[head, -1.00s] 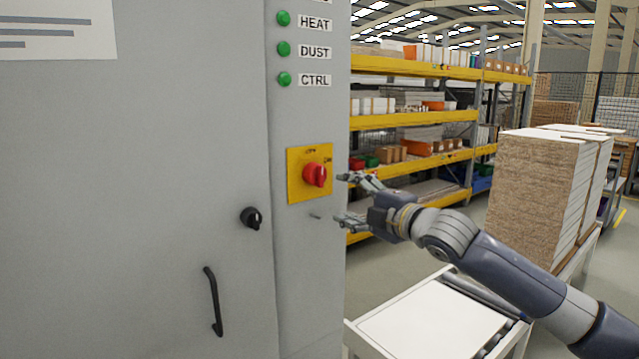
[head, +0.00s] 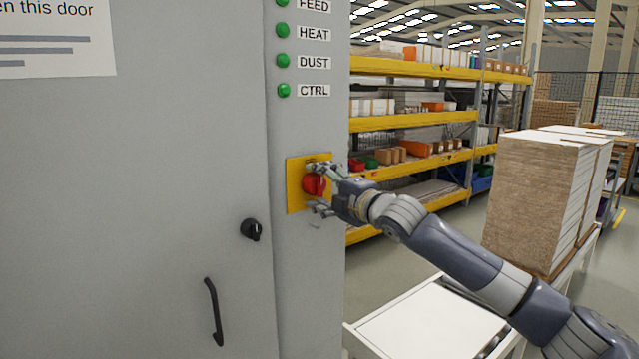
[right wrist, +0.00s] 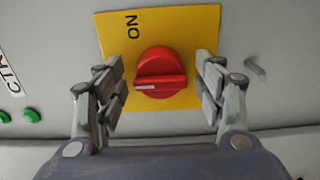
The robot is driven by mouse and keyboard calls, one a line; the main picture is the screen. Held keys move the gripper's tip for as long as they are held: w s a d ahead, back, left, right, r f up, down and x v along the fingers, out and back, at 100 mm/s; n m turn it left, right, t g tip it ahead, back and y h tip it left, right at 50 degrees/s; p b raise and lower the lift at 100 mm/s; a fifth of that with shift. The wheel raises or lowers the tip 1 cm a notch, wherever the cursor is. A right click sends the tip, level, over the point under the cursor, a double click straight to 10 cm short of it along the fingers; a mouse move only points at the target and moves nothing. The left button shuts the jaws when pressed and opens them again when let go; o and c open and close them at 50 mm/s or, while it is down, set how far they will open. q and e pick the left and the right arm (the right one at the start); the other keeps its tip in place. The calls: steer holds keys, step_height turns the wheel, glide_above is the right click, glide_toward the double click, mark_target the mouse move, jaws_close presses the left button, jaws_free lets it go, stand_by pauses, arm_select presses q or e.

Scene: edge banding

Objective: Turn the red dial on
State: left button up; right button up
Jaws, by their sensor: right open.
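The red dial (head: 313,184) sits on a yellow plate (head: 293,200) on the grey cabinet's narrow right panel. In the right wrist view the dial (right wrist: 160,74) lies between the two open fingers of my right gripper (right wrist: 160,88), with a gap on both sides. The plate (right wrist: 180,22) carries the word ON, and the dial's white mark points away from it, toward the left finger. In the head view my right gripper (head: 322,190) partly covers the dial and plate. My left gripper is not in view.
The grey cabinet (head: 150,180) has a black knob (head: 251,229) and a black handle (head: 213,312) on its door. Green lamps (head: 283,61) with labels are above the plate. A small peg (right wrist: 255,66) sticks out beside the plate. A stack of boards (head: 532,200) stands at right.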

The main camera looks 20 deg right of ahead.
steer(key=shift+w+a, duration=0.1)
steer(key=shift+w, duration=0.15)
steer(key=c, duration=1.1)
steer(key=shift+o, duration=0.2)
